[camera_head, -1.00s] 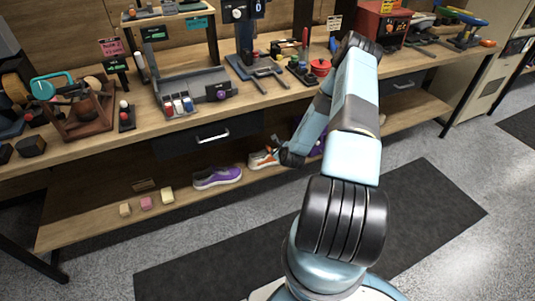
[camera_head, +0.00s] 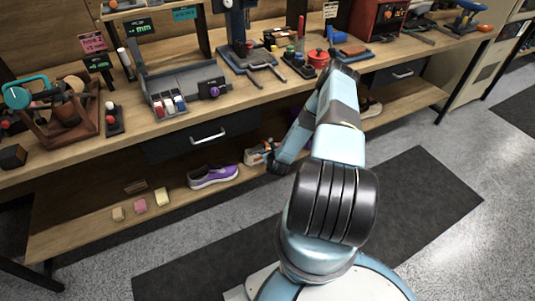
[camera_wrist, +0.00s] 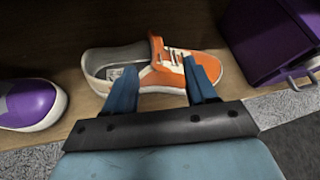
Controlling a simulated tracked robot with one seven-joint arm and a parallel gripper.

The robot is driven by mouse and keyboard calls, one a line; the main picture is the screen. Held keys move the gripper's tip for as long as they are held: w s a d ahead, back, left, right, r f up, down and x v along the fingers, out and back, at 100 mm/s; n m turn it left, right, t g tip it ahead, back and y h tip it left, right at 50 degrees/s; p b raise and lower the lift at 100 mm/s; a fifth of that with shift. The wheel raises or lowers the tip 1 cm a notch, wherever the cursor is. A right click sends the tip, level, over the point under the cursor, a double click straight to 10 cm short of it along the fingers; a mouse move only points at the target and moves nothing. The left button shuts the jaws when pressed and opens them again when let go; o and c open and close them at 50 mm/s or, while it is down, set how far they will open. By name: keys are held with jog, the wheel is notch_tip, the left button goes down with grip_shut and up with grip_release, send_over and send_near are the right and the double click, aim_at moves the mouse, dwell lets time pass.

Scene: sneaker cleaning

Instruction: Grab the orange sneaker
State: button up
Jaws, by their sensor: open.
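The orange sneaker (camera_wrist: 172,66), orange and white with white laces and a grey lining, lies on the wooden lower shelf in the wrist view. Its heel end is to the left and its toe to the right. My gripper (camera_wrist: 157,78) is open, its two blue fingers apart at the near side of the sneaker. The fingertips overlap the shoe's near side in the picture; I cannot tell whether they touch it. In the head view my arm hides much of the sneaker (camera_head: 257,155), and only its left part shows clearly.
A purple sneaker (camera_head: 213,176) stands left of the orange one; its toe shows in the wrist view (camera_wrist: 30,103). A purple box (camera_wrist: 268,40) with a handle is close on the right. Small blocks (camera_head: 140,206) lie further left. The workbench top (camera_head: 150,129) is above the shelf.

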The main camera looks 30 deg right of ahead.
aim_at(267, 147)
jog(key=shift+x, duration=1.05)
jog(key=x, duration=0.3)
jog(key=shift+w+a+f, duration=0.15)
jog(key=shift+w+f, duration=0.1)
jog(key=shift+f, duration=0.15)
jog(key=shift+w+f, duration=0.25)
jog(key=shift+w, duration=0.35)
grip_shut()
